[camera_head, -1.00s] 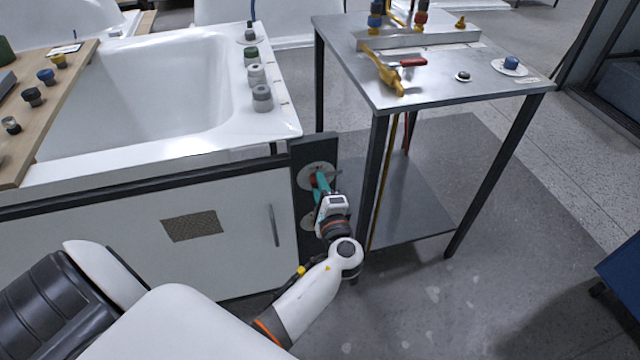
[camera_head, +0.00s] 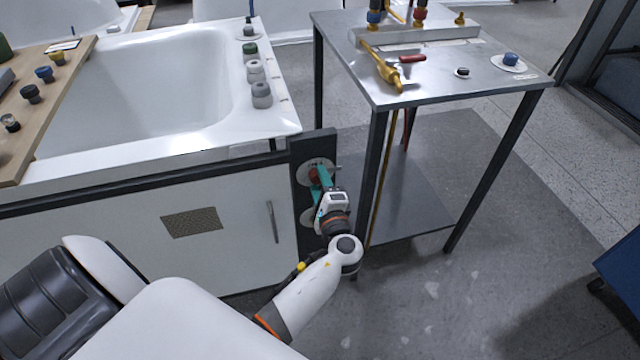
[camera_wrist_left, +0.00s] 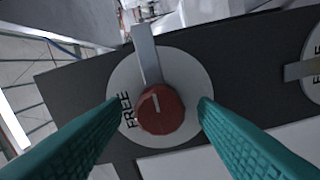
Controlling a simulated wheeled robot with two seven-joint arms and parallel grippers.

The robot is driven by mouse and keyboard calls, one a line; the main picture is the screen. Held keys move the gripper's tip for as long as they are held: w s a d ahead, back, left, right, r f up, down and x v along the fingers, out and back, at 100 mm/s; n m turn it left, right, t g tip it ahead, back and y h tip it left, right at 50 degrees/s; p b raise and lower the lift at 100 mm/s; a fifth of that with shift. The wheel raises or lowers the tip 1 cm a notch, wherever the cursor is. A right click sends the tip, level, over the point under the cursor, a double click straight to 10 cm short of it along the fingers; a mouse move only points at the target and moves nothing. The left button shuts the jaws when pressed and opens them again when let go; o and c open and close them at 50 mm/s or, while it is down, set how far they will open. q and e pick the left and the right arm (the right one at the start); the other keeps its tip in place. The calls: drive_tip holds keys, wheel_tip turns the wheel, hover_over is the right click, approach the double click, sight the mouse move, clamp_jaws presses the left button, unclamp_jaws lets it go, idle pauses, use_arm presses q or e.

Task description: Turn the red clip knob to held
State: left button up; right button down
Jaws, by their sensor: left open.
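The red clip knob (camera_wrist_left: 161,110) sits on a round pale dial plate (camera_wrist_left: 190,75) on a dark upright panel (camera_wrist_left: 70,88). In the left wrist view a white mark shows on the knob's face, the word FREE is readable at the plate's left, and a grey metal clip (camera_wrist_left: 145,52) runs up from behind the knob. My left gripper (camera_wrist_left: 158,112) is open, its teal fingers on either side of the knob with gaps visible. In the head view the knob (camera_head: 314,174) is partly behind the gripper (camera_head: 319,180). My right gripper is out of view.
A second dial plate (camera_wrist_left: 312,65) with its own clip is on the same panel. A white bathtub (camera_head: 150,95) stands left of the panel. A metal table (camera_head: 440,75) with a dark leg stands close on the right.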

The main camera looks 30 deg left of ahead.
use_arm(q)
drive_tip(key=v, duration=1.2)
